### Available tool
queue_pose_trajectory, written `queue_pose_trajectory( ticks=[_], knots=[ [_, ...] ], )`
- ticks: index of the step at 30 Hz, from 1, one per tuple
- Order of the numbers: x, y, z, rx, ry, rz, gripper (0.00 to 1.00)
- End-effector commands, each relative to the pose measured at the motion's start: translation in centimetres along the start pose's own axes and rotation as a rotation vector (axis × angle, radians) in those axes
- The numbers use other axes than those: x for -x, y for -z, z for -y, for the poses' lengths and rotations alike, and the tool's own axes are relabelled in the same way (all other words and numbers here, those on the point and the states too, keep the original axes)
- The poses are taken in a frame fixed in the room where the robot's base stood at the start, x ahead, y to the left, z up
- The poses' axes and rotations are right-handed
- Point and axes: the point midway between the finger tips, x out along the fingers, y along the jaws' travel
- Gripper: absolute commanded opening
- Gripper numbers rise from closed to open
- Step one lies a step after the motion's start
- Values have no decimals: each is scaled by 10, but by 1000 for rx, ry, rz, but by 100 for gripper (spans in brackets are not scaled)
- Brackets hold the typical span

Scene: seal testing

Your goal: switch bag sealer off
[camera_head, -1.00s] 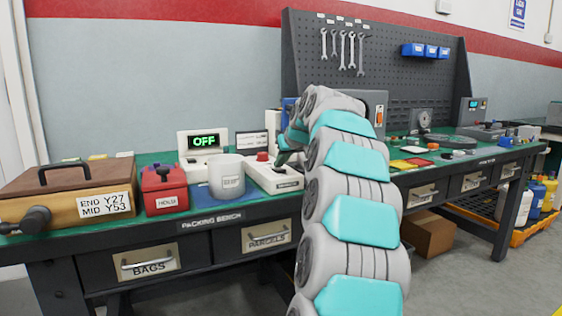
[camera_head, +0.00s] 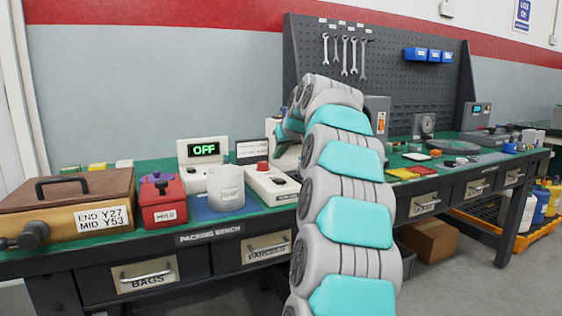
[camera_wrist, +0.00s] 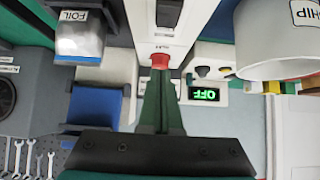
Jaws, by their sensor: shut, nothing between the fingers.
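A white console (camera_head: 203,168) at the back of the packing bench carries a lit green display reading OFF (camera_head: 204,149). The display shows upside down in the wrist view (camera_wrist: 205,94). A low white unit with a dark panel (camera_head: 272,186) and a red button (camera_head: 262,166) stands right of it. I cannot read its label, so I cannot tell which unit is the bag sealer. My gripper (camera_wrist: 160,74) is shut and empty, its dark green fingertips close to the red button in the wrist view; contact is unclear. My arm partly hides the area behind the low unit.
A white cup (camera_head: 226,188) stands close left of the low unit. A red box (camera_head: 163,203) and a wooden case (camera_head: 70,205) sit further left. A grey box with an orange switch (camera_head: 381,122) stands right of my arm, before the pegboard (camera_head: 400,70).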

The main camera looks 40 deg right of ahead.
Motion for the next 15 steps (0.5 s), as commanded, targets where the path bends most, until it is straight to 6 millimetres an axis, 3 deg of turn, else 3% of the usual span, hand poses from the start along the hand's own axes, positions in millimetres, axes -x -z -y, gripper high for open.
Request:
queue_pose_trajectory(
  ticks=[3, 9, 15],
  knots=[
    [29, 5, -2, 0, -3, -8, 0],
    [66, 12, -2, -1, -3, -7, 0],
    [83, 15, -2, -1, -3, -6, 0]
  ],
)
